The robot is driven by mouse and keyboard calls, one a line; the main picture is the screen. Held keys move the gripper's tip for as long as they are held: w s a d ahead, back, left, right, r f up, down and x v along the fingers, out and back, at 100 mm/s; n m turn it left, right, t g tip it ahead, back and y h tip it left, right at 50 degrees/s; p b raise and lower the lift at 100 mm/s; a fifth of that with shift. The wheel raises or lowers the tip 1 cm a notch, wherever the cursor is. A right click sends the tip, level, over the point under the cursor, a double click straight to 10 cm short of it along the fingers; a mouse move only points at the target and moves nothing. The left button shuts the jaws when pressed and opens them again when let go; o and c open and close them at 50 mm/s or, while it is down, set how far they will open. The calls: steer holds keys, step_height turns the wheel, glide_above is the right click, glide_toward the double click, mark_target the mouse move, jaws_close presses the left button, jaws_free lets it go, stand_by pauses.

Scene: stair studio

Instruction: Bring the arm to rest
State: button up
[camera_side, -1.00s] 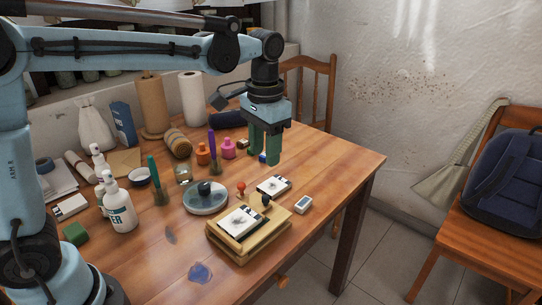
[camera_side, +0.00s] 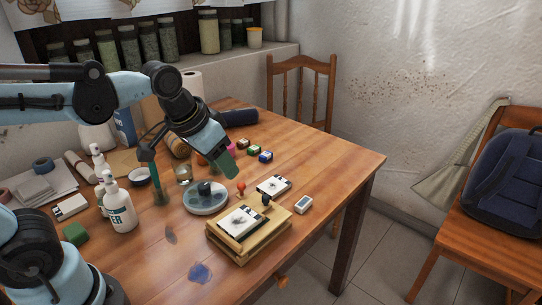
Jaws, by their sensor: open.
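My gripper (camera_side: 226,166) hangs above the wooden table, tilted down to the right, with its dark green fingers over the area behind the round dish. The fingers overlap in this view, and nothing shows held in them.
Below stand a round dish (camera_side: 206,199), a wooden block press (camera_side: 250,232) and white pump bottles (camera_side: 118,207). A green-handled tool (camera_side: 160,190) stands close to the left. Small coloured blocks (camera_side: 254,150) lie behind. The table's right side (camera_side: 335,165) is bare.

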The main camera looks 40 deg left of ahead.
steer(key=shift+s+a+f+n+t, duration=0.15)
steer(key=shift+s+a+f+t, duration=0.15)
steer(key=shift+s+f+t, duration=0.35)
steer(key=shift+s+a+f+n+t, duration=0.2)
steer(key=shift+s+f+t, duration=0.25)
steer(key=shift+s+f, duration=0.35)
